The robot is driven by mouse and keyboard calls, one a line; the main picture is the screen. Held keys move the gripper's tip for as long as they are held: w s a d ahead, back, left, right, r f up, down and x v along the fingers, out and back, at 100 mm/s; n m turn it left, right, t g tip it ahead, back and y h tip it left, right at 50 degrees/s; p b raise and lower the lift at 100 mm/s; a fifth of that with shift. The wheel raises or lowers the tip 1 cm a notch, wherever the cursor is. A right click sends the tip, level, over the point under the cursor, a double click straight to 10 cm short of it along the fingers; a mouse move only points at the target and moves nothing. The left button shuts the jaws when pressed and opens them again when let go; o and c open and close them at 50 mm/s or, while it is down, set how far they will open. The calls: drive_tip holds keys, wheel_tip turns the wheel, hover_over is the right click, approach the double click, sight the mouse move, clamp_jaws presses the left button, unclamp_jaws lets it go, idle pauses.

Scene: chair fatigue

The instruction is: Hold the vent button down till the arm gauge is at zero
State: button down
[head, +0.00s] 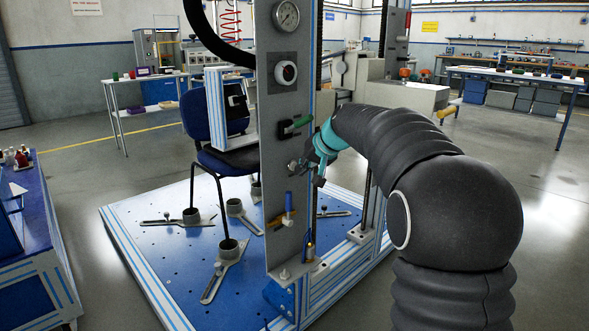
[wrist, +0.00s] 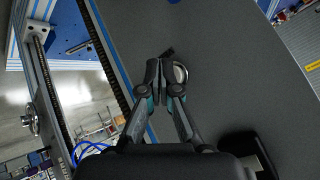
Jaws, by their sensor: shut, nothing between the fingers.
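The grey upright panel (head: 286,150) stands in the middle of the head view. A round gauge (head: 286,15) is at its top; its needle is too small to read. My gripper (head: 301,166) is at the panel's face, below the green-handled valve (head: 296,123). In the wrist view my gripper (wrist: 164,88) is shut and empty, its fingertips close to the grey panel. A round silvery part (wrist: 180,73) shows right beside the fingertips, possibly the vent button; I cannot tell whether they touch it or press it.
A blue-handled valve (head: 289,205) and a brass fitting (head: 309,250) are lower on the panel. A blue chair (head: 205,115) stands behind it on the blue base plate (head: 160,240). A dark block (wrist: 240,147) shows in the wrist view.

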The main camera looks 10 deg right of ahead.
drive_tip(key=shift+s+d, duration=0.25)
drive_tip(key=shift+s, duration=0.1)
drive_tip(key=shift+s+d+b, duration=0.1)
drive_tip(key=shift+b, duration=0.2)
drive_tip(key=s+d+b, duration=0.1)
drive_tip(key=s, duration=0.1)
drive_tip(key=s+d+b, duration=0.1)
drive_tip(key=s, duration=0.1)
drive_tip(key=shift+d, duration=0.4)
drive_tip(key=s+d+f+m+g+h, duration=0.1)
drive_tip(key=s+f, duration=0.3)
drive_tip(key=f, duration=0.3)
drive_tip(key=s+a+f+n+h, duration=0.1)
drive_tip(key=s+f, duration=0.1)
drive_tip(key=s, duration=1.5)
drive_tip(key=s+a+f+n+g+h+p, duration=0.1)
drive_tip(key=s+f+h, duration=0.1)
drive_tip(key=s, duration=1.5)
drive_tip(key=shift+s+f, duration=0.25)
drive_tip(key=shift+f, duration=0.35)
